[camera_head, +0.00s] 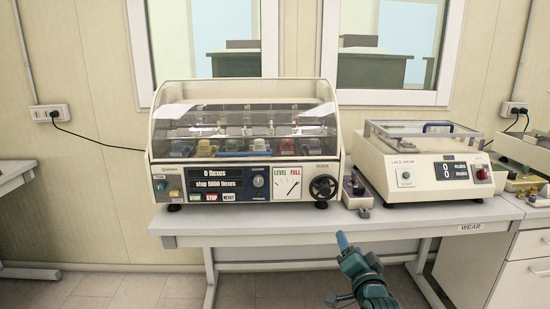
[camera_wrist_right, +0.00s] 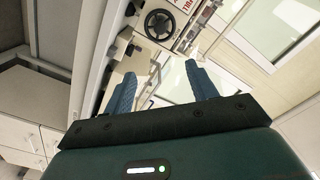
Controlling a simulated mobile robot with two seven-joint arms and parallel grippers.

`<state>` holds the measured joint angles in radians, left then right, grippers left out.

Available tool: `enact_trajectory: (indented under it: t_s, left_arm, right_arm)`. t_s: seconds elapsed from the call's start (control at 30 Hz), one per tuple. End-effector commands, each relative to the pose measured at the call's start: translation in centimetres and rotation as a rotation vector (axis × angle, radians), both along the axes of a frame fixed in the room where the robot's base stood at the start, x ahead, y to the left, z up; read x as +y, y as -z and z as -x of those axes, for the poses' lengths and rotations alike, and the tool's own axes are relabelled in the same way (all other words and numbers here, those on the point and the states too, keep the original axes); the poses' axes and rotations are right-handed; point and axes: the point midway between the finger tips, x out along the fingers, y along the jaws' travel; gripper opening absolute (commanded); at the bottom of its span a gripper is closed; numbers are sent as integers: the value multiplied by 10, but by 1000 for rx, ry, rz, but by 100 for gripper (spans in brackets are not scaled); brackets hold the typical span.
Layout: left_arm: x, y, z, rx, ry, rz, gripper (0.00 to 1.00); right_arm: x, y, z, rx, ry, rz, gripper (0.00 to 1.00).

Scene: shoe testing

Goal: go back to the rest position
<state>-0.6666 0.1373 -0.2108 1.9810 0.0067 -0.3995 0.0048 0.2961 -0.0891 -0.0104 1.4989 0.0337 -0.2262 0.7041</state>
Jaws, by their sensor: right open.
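My right gripper (camera_head: 341,243) is in front of the table's front edge in the head view, low and right of centre. One blue fingertip points up toward the table. In the right wrist view both blue fingers of the right gripper (camera_wrist_right: 160,85) stand well apart, with nothing held between them. My left gripper is in neither view.
A flexing machine (camera_head: 225,190) with a clear lid stands on the table (camera_head: 270,222). A lace wear machine (camera_head: 425,175) stands to its right, with a small device (camera_head: 356,190) between them. The floor below the table front is clear at left.

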Motion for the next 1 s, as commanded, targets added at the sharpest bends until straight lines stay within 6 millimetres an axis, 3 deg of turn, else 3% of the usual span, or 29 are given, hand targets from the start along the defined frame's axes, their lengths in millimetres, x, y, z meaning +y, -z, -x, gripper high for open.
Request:
enact_trajectory:
  t_s: [0.03,0.37,0.57,0.8,0.83,1.0]
  left_arm:
    - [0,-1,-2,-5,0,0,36]
    - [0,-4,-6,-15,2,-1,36]
    - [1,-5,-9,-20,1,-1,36]
    - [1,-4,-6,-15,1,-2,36]
    - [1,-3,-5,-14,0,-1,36]
    - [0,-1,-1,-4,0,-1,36]
  right_arm:
    - [0,0,0,0,0,0,57]
    - [-124,-6,2,-1,90,293,57]
    - [-195,-26,8,-1,142,466,57]
    - [-269,-64,19,0,202,666,57]
    - [-270,-59,22,10,196,684,57]
    - [-238,4,51,106,103,789,57]
